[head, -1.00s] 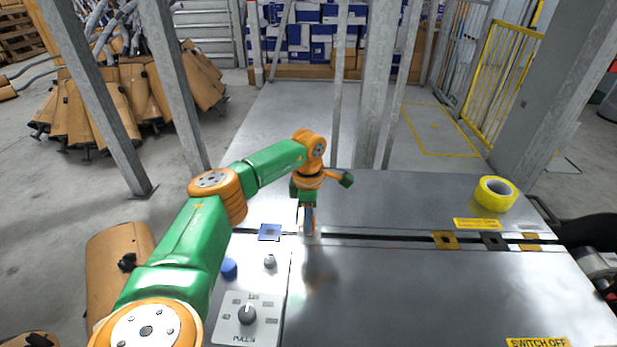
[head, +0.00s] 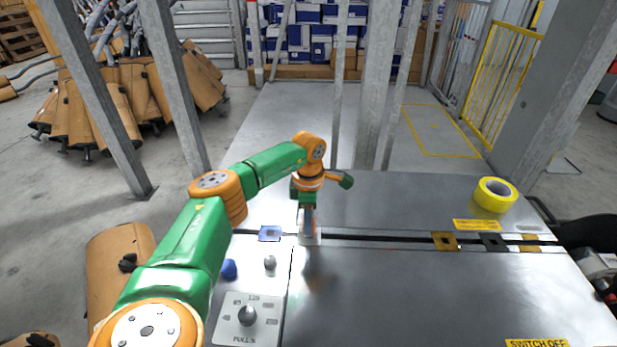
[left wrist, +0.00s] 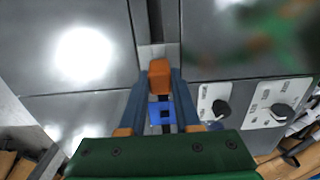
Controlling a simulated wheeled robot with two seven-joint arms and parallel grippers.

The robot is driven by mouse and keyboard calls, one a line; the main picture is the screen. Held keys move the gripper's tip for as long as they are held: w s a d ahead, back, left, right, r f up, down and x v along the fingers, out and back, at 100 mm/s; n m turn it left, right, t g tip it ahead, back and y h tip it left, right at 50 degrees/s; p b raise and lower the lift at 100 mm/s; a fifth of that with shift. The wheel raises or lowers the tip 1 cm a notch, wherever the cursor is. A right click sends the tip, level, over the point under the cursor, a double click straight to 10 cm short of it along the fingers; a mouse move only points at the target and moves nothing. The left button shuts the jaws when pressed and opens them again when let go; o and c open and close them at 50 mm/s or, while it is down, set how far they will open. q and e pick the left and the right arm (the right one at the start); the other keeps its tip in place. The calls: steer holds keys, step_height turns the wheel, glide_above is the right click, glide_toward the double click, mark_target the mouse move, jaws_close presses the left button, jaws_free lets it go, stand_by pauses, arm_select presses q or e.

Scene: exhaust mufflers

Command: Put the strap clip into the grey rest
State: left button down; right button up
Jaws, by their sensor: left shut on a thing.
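My left gripper (head: 309,226) points down over the slot in the metal table. In the left wrist view its two blue fingers (left wrist: 160,78) are closed on an orange block, which I take for the strap clip (left wrist: 160,69). A pale grey piece, probably the grey rest (left wrist: 147,53), lies at the slot just beyond and beneath the clip. It also shows in the head view (head: 313,241) at the fingertips. I cannot tell whether the clip touches it. The right gripper is not in view.
A blue plate with a square hole (head: 270,233) lies just left of the gripper. A blue knob (head: 229,269), a grey knob (head: 270,262) and a dial panel (head: 247,318) are nearer. A yellow tape roll (head: 495,194) stands at the right. The table's middle is clear.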

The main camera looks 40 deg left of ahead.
arm_select(q)
steer(key=shift+f, duration=0.45)
steer(key=c, duration=0.5)
jaws_free()
steer(key=shift+c, duration=0.2)
step_height(320, 180, up, 7)
steer(key=shift+r, duration=0.1)
